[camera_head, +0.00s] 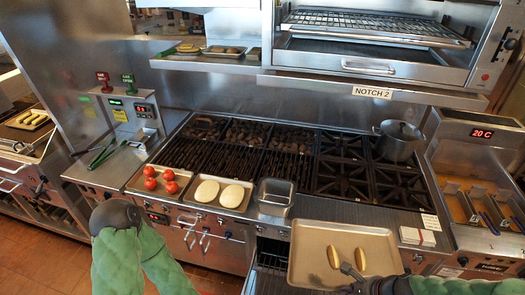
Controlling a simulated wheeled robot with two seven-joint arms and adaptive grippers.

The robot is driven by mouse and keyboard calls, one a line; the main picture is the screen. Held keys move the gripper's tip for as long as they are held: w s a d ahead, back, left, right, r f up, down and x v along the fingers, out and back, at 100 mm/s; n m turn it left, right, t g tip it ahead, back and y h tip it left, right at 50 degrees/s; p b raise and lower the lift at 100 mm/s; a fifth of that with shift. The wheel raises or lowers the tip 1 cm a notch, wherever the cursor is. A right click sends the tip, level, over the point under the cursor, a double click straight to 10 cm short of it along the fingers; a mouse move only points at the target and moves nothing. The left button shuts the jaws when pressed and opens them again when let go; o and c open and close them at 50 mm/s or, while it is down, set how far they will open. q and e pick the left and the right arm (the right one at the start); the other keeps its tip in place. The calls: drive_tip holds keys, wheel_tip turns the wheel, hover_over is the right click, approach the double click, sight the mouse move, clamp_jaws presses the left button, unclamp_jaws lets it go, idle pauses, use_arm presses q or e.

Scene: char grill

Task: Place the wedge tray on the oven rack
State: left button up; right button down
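A large metal tray (310,236) with two yellow wedges (361,258) is at the front right, below the range top. My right gripper (350,270) reaches in from the lower right and overlaps the tray's front part, close to the wedges. Whether its fingers hold the tray's rim is unclear. My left gripper (114,214) is at the lower left, in front of the counter, away from the tray; its fingers are not clear. A dark opening with a wire rack (271,260) shows just left of the tray. Another wire rack (375,25) is in the upper oven unit.
A tomato tray (150,193), a tray with two flat buns (213,205) and a metal container (275,193) line the counter front. A pot (398,138) stands on the back right burner. Small trays (222,50) sit on the upper shelf.

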sight(316, 262)
drive_tip(key=w+a+n+g, duration=0.1)
drive_tip(key=w+n, duration=0.1)
drive_tip(key=w+a+n+y, duration=0.1)
drive_tip(key=n, duration=0.1)
drive_tip(key=w+a+n+g, duration=0.1)
drive_tip(key=w+n, duration=0.1)
drive_tip(key=shift+w+a+r+g+y, duration=0.1)
drive_tip(key=shift+w+r+g+y, duration=0.2)
drive_tip(key=shift+w+y, duration=0.1)
drive_tip(key=w+a+n+g, duration=0.1)
drive_tip(key=n, duration=0.1)
drive_tip(key=w+n+g, duration=0.1)
drive_tip(key=n, duration=0.1)
drive_tip(key=w+a+f+n+g, duration=0.1)
drive_tip(key=n, duration=0.2)
drive_tip(key=shift+w+a+g, duration=0.3)
drive_tip(key=shift+w+a, duration=0.05)
drive_tip(key=shift+w, duration=0.05)
drive_tip(key=n, duration=0.1)
drive_tip(key=w+f+n+g+h, duration=0.1)
drive_tip(key=n, duration=0.1)
drive_tip(key=w+n+g, duration=0.1)
drive_tip(key=n, duration=0.1)
drive_tip(key=shift+w+a+f, duration=0.2)
drive_tip(key=shift+a, duration=0.2)
wheel_tip(316, 262, down, 15)
drive_tip(key=b, duration=1.5)
